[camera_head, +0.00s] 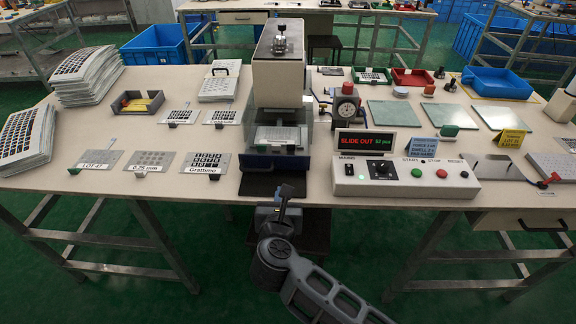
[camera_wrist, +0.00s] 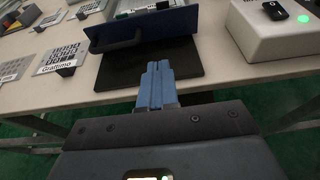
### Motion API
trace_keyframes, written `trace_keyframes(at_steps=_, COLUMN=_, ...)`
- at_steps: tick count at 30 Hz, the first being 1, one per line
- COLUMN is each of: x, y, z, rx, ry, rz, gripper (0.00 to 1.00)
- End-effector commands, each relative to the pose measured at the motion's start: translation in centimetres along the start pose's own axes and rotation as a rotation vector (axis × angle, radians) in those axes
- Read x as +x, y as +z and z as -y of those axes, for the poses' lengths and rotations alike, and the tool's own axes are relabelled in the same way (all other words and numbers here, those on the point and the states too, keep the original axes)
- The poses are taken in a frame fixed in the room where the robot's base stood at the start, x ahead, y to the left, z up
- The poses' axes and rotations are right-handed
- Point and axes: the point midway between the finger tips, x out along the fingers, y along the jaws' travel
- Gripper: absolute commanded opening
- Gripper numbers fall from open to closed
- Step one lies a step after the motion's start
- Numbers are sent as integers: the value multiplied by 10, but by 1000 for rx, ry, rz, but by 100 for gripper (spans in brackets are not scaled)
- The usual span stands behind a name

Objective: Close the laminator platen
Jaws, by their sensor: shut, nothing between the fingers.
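The laminator (camera_head: 279,75) stands at the middle of the table, a white and dark upright press with a knob on top. Its low platen slide (camera_head: 275,160) sticks out at the front, with a blue front panel that also shows in the wrist view (camera_wrist: 175,27). A dark bar handle (camera_wrist: 116,42) is on that panel's left part. My gripper (camera_head: 285,191) is at the table's front edge, just in front of the slide. In the wrist view its blue fingers (camera_wrist: 159,67) are together and empty, pointing toward the panel over a dark plate (camera_wrist: 122,73). Contact with the panel is not seen.
A white control box (camera_head: 405,180) with buttons stands right of the laminator; its red display (camera_head: 366,141) reads "SLIDE OUT". Film cards (camera_head: 205,162) and film stacks (camera_head: 86,75) lie to the left. Glass plates (camera_head: 393,113) and a blue bin (camera_head: 497,82) are at the right.

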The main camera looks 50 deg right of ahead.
Motion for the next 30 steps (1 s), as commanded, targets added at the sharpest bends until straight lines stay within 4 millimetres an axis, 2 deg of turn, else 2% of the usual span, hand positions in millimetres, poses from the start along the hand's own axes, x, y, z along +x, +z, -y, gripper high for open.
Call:
trace_keyframes(at_steps=9, x=64, y=2, z=0, rx=1, ry=-2, rz=1, gripper=0)
trace_keyframes(at_steps=15, x=91, y=10, z=1, rx=2, ry=-2, rz=1, gripper=0)
trace_keyframes(at_steps=21, x=102, y=13, z=0, rx=1, ry=0, rz=1, gripper=0)
trace_keyframes(at_steps=30, x=103, y=13, z=0, rx=1, ry=0, rz=1, gripper=0)
